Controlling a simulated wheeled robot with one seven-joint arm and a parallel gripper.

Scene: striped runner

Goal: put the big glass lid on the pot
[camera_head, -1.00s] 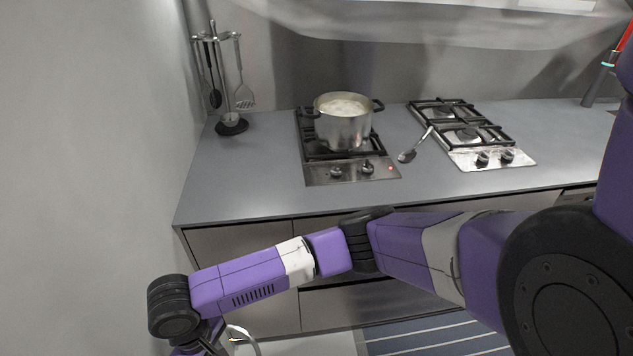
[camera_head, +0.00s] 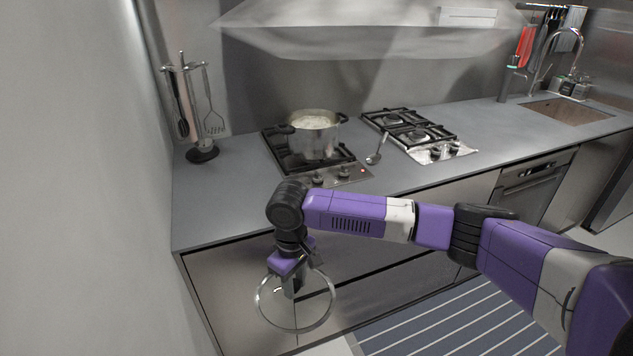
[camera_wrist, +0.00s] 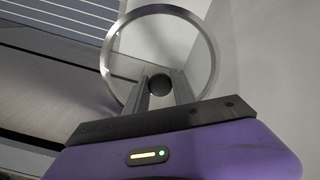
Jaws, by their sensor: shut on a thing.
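The big glass lid (camera_head: 331,313) is a clear disc with a metal rim and a dark knob (camera_wrist: 160,84). My gripper (camera_head: 293,288) is shut on the lid's knob and holds it in the air in front of the lower cabinets, below counter height. In the wrist view the two fingers of my gripper (camera_wrist: 160,92) flank the knob, and the lid's rim (camera_wrist: 213,50) shows beyond them. The steel pot (camera_head: 315,141) stands open on the left hob, with pale contents inside and dark handles. The pot is behind and above my gripper in the head view.
A ladle (camera_head: 375,156) lies between the left hob (camera_head: 272,147) and the right hob (camera_head: 447,150). A utensil stand (camera_head: 202,154) is at the counter's left end. The counter (camera_head: 222,205) is clear at front left. A range hood (camera_head: 370,35) hangs above.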

